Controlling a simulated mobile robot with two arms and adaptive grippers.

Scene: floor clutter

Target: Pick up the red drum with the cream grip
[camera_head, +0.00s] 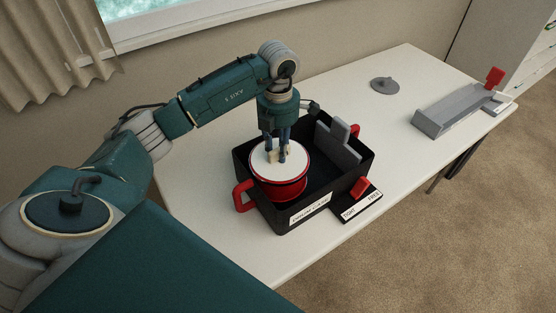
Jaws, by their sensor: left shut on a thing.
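The red drum (281,188) has a white top and a red side with a dark band. It sits upright in the left part of a black case (262,215) with red handles and a white label on its front. My left gripper (279,156) points straight down over the middle of the drum's top. It is shut on the cream grip (273,156), which is mostly hidden between the fingers. I cannot tell whether the drum rests on the case floor. My right gripper is not in view.
A grey upright piece (338,142) stands in the right part of the case. A black plate (357,205) with a red lever and labels lies in front. A grey knobbed disc (384,85) and a grey tray (450,113) are farther back. The table's left front is clear.

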